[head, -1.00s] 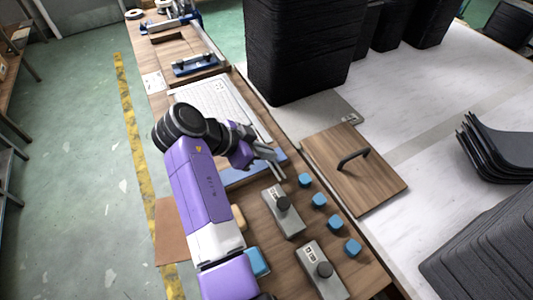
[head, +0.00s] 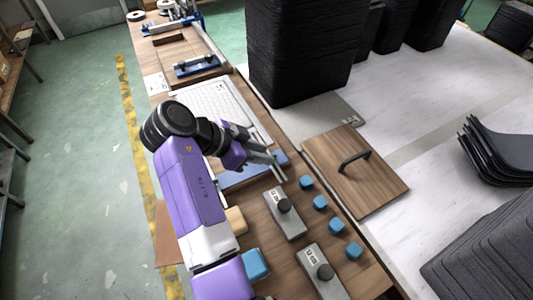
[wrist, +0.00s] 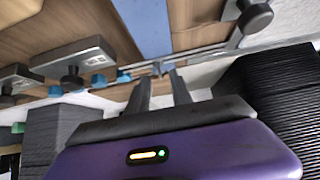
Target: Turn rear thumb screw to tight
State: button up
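Two grey blocks carry black round knobs like thumb screws. The farther knob (head: 283,205) and the nearer knob (head: 325,271) stand on the bench's right side. In the wrist view, one such block's knob (wrist: 72,79) is at left, and another black knob (wrist: 255,16) is at upper right beside a metal rail. I cannot tell which is the rear thumb screw, or how tight any is. My gripper (head: 279,169) is above the blue strip (head: 232,179), beyond the farther block. Its fingers (wrist: 161,84) are apart and empty, touching no knob.
Several blue cubes (head: 320,202) line the bench's right edge. A wooden lid with a handle (head: 385,185) lies on the white table. Tall black stacks (head: 300,55) stand behind. A blue block (head: 255,264) and a tan block (head: 236,220) lie beside my arm.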

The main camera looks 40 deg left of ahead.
jog(key=shift+v, duration=2.7)
